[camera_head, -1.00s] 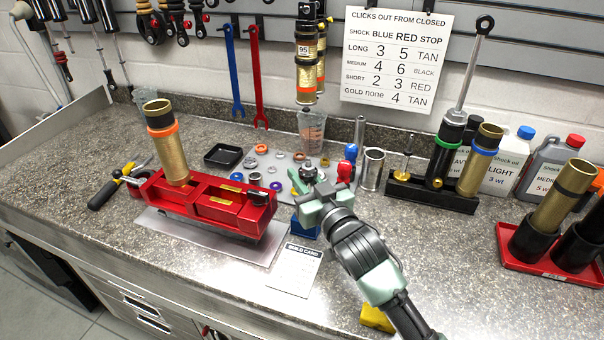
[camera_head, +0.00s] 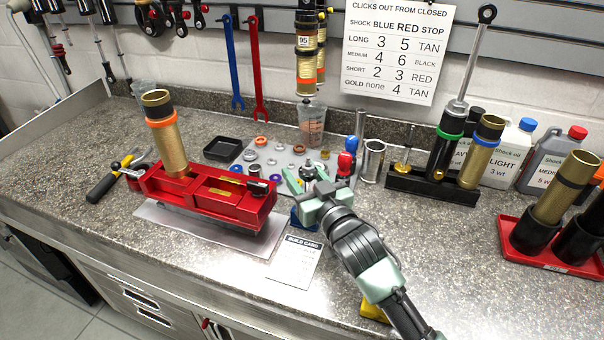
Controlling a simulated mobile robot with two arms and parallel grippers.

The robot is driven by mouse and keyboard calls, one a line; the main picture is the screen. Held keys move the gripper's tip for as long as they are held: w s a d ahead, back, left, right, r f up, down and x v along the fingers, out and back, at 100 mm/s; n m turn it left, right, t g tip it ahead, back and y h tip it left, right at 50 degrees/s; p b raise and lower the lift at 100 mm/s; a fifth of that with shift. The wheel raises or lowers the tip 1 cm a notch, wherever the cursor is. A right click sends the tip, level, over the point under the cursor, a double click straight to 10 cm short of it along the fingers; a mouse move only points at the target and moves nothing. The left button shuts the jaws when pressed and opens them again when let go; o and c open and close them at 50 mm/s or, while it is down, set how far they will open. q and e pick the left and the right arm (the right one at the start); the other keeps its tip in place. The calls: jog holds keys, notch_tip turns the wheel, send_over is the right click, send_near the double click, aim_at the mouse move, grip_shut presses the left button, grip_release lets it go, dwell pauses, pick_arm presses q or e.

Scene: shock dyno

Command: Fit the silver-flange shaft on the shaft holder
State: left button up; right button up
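My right gripper (camera_head: 306,182) reaches in from the lower right, over the front edge of the grey parts mat. Its pale green fingers stand either side of a small dark metallic piece (camera_head: 307,172); I cannot tell whether they touch it or whether it is the silver-flange shaft. A blue block (camera_head: 304,220), possibly the shaft holder, shows partly below the gripper, which hides most of it. A long silver shaft (camera_head: 470,72) with an eye on top stands in a green-ringed black body in the black rack. My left gripper is not in view.
A red vise (camera_head: 225,207) holding a gold shock body (camera_head: 168,140) stands to the left. The grey mat (camera_head: 268,168) bears several small rings. Red- and blue-handled tools (camera_head: 345,160) and a metal cup (camera_head: 373,160) are close behind the gripper. A build card (camera_head: 293,262) lies in front.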

aim_at(309, 183)
jog(key=shift+f, duration=0.15)
jog(key=shift+s+d, duration=0.1)
jog(key=shift+s, duration=0.1)
jog(key=b+v, duration=0.1)
jog(key=v, duration=0.6)
jog(key=shift+s+d, duration=0.1)
jog(key=shift+s, duration=0.1)
